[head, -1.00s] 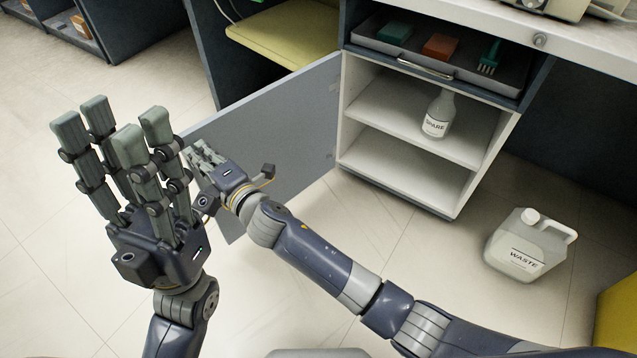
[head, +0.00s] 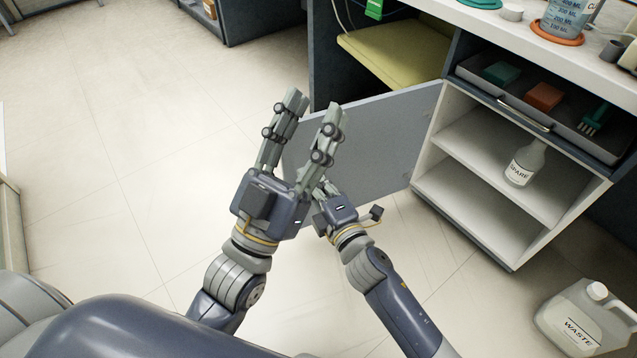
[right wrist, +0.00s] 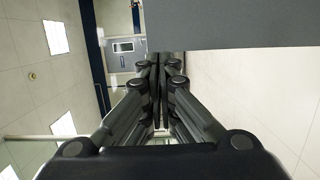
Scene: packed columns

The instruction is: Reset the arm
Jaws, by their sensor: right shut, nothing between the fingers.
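My left gripper (head: 313,108) is in the middle of the head view, pointing up and away, with its two sets of fingers apart and nothing between them. My right gripper (head: 318,186) is just behind and to the right of it, partly hidden by it. In the right wrist view its fingers (right wrist: 158,65) are together with nothing held. The open grey cabinet door (head: 375,140) is beyond both grippers. I cannot tell whether the right fingers touch it.
The cabinet (head: 480,215) holds a spare bottle (head: 524,163) on its shelf, below an open drawer (head: 530,108) with several items. A waste jug (head: 585,322) stands on the floor at right. The floor at left is clear.

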